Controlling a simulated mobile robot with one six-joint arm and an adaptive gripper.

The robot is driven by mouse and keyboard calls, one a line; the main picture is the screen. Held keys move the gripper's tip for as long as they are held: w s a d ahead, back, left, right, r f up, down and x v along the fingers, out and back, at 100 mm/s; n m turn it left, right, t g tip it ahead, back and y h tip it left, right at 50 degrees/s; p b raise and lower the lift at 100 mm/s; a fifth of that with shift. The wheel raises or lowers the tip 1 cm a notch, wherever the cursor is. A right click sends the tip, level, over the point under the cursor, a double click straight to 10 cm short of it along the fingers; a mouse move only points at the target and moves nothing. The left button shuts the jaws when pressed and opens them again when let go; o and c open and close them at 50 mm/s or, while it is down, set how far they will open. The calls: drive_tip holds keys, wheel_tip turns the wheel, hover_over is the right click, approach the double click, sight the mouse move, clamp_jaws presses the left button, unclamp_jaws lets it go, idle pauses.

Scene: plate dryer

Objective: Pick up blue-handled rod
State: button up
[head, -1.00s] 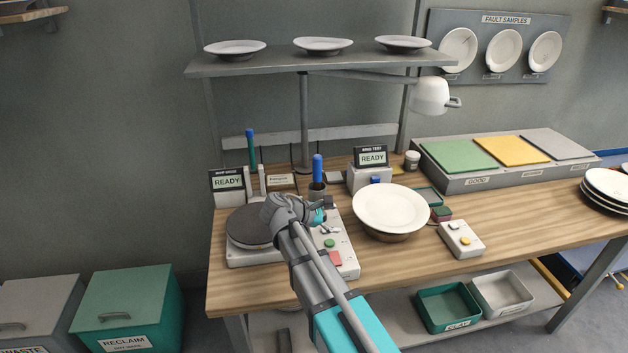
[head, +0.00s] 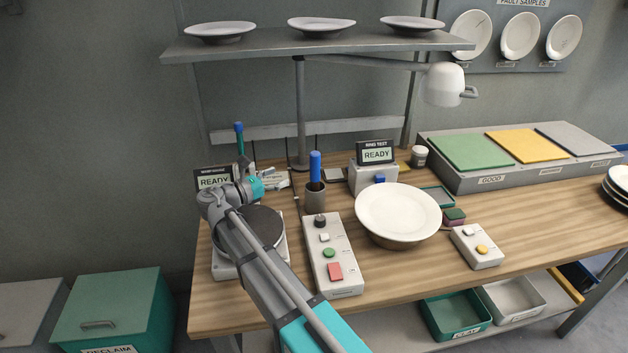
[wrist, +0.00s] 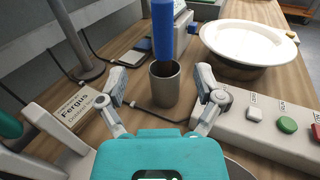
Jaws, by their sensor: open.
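The blue-handled rod (head: 315,168) stands upright in a small grey cup (head: 316,197) on the workbench. In the wrist view its blue handle (wrist: 162,32) rises out of the cup (wrist: 165,90) and runs off the top edge. My gripper (head: 280,179) is open and empty, to the left of the rod in the head view. In the wrist view the two fingers of my gripper (wrist: 160,84) are spread, one on each side of the cup in the picture, with the rod ahead and apart from them. The rod's lower end is hidden in the cup.
A white plate on a bowl (head: 398,210) stands right of the cup. A control box with buttons (head: 332,255) is in front. A ring-test display (head: 375,153) stands behind, and a teal-handled rod (head: 239,136) is at the left. The Fergus sign (wrist: 82,108) lies left of my fingers.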

sight(315, 161)
drive_tip(key=shift+s+a, duration=0.1)
drive_tip(key=shift+a, duration=0.05)
drive_tip(key=x, duration=0.8)
idle(0.5)
drive_tip(key=shift+x, duration=2.7)
drive_tip(key=shift+s+r, duration=0.1)
drive_tip(key=shift+r, duration=0.05)
clamp_jaws()
